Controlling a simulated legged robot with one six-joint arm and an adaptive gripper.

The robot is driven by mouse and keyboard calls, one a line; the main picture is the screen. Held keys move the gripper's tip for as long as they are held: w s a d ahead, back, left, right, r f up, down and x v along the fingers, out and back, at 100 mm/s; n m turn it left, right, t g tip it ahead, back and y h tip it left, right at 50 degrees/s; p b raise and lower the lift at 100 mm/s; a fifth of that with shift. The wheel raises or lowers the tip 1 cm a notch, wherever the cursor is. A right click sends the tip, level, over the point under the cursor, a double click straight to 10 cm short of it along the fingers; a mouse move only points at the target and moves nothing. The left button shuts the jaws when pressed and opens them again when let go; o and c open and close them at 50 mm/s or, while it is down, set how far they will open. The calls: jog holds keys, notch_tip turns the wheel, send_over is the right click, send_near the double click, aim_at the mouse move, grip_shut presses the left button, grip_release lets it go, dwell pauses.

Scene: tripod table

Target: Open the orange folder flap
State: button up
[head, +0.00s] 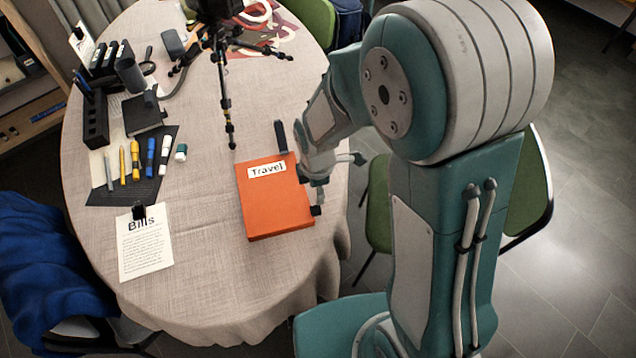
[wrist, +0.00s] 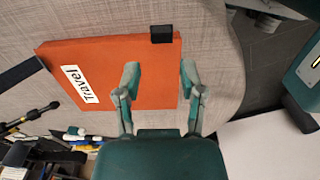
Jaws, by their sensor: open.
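The orange folder (head: 272,205) with a white "Travel" label lies on the cloth-covered round table, near its right side. Its flap looks flat and closed. In the wrist view the folder (wrist: 105,65) fills the upper left, with a small black tab (wrist: 161,34) at its edge. My gripper (head: 335,183) is at the folder's right edge in the head view, partly hidden by my own arm. In the wrist view my gripper (wrist: 157,75) has its fingers apart, over and beside the folder's edge. Nothing is held between them. I cannot tell whether a finger touches the folder.
A black tripod (head: 228,85) stands behind the folder. Several markers (head: 140,160) lie on a dark sheet at the left. A "Bills" paper (head: 144,243) lies at the front left. Green chairs (head: 380,200) stand at the right. The cloth left of the folder is clear.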

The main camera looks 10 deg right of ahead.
aim_at(319, 209)
jog(key=shift+d+f, duration=0.2)
jog(key=shift+f, duration=0.55)
jog(key=shift+d+f, duration=0.2)
jog(key=shift+f, duration=0.55)
jog(key=shift+a+f, duration=0.2)
jog(key=shift+f, duration=1.5)
jog(key=shift+d, duration=0.1)
jog(key=c, duration=0.4)
jog(key=shift+o, duration=0.2)
